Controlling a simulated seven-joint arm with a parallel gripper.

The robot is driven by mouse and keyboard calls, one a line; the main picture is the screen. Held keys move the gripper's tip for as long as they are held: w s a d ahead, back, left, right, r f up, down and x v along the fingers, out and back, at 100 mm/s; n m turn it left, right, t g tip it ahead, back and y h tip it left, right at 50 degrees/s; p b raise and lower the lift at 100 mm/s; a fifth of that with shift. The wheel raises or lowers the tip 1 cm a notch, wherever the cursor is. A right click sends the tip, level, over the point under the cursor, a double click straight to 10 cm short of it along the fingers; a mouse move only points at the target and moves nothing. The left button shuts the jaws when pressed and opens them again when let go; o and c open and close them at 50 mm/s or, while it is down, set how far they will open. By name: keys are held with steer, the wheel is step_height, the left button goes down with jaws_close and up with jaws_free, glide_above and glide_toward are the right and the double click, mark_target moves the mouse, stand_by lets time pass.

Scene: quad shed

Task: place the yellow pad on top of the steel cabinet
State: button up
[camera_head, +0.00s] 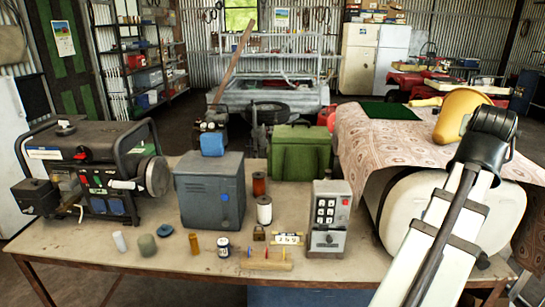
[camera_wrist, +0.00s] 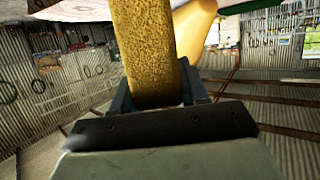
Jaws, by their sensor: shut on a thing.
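My gripper is shut on the yellow pad (camera_wrist: 148,50), a coarse, sponge-like slab that stands out from between the jaws (camera_wrist: 160,100) in the wrist view. In the head view my arm reaches up at the right, and its wrist hides the jaws and the pad. The steel cabinet (camera_head: 210,195), a blue-grey box, stands on the workbench left of centre, well to the left of my arm. A small blue block (camera_head: 213,144) appears to rest on the back of its top. The front of the top looks bare.
A generator (camera_head: 95,165) stands left of the cabinet, and a green case (camera_head: 300,152) behind right. A keypad box (camera_head: 328,222), spools and small items crowd the bench (camera_head: 150,255). A smooth yellow object (camera_head: 458,112) and patterned cloth (camera_head: 375,145) lie near my wrist.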

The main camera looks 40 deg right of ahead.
steer(key=w+a+f+n+t+y, duration=0.1)
steer(key=w+a+n+t+y, duration=0.2)
steer(key=w, duration=1)
steer(key=w+a+n+t+y, duration=0.25)
steer(key=w+n+t, duration=0.2)
steer(key=w, duration=0.85)
steer(key=w+a+f+n+t+y, duration=0.1)
steer(key=w+a+n+t+y, duration=0.2)
steer(key=w, duration=1)
steer(key=w+a+r+n+g+y, duration=0.25)
steer(key=w+a+n+y, duration=1.25)
steer(key=w+a, duration=1.35)
steer(key=shift+m+g, duration=0.25)
steer(key=shift+g, duration=0.05)
steer(key=shift+s+a+f, duration=0.1)
steer(key=shift+a+f, duration=0.05)
steer(key=shift+f, duration=3.8)
steer(key=shift+s+a+f, duration=0.1)
steer(key=shift+a+f, duration=0.05)
steer(key=shift+f, duration=3.75)
steer(key=shift+f, duration=0.15)
steer(key=o, duration=1)
